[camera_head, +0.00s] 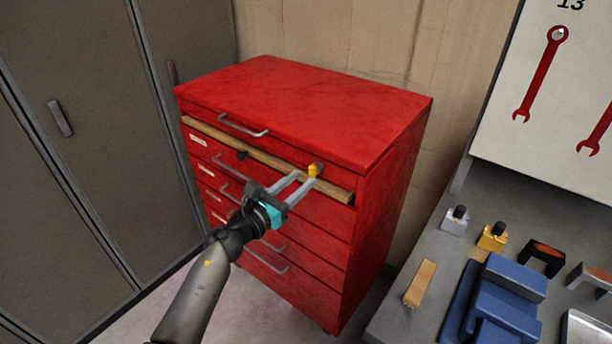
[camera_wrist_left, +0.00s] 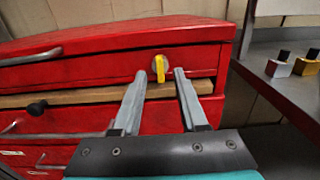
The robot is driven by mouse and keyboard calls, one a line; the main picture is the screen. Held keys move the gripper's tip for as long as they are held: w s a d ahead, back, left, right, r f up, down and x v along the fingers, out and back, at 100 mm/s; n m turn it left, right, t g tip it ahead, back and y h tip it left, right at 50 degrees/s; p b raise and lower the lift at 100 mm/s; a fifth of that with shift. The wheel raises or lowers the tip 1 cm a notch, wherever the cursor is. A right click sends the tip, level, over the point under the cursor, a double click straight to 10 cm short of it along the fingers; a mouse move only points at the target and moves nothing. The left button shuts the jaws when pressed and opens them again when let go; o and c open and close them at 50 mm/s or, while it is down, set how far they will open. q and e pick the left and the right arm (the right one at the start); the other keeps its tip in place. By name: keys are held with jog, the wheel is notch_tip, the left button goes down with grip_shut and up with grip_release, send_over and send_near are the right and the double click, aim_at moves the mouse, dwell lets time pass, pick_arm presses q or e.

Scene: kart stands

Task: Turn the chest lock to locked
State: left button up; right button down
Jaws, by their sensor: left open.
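The red tool chest (camera_head: 310,110) stands in the middle of the head view, and its front also shows in the left wrist view (camera_wrist_left: 100,72). Its lock is a yellow key-like knob (camera_head: 313,171) on a grey round plate at the right of the upper front. In the left wrist view the yellow knob (camera_wrist_left: 160,68) points up and down, slightly tilted. My left gripper (camera_head: 304,178) is open, with its fingertips close to the knob. In the left wrist view the knob shows between the fingertips (camera_wrist_left: 157,76); contact cannot be told. My right gripper is not in view.
A wooden bar (camera_head: 260,155) runs across the chest front below the lock. A grey bench (camera_head: 440,265) at right holds padlocks (camera_head: 492,236), a wooden block (camera_head: 420,283) and a blue vise (camera_head: 500,300). Grey lockers (camera_head: 90,120) stand at left.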

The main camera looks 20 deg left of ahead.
aim_at(312, 172)
pick_arm(q)
jog(key=shift+x, duration=1.45)
jog(key=shift+c, duration=0.3)
grip_shut()
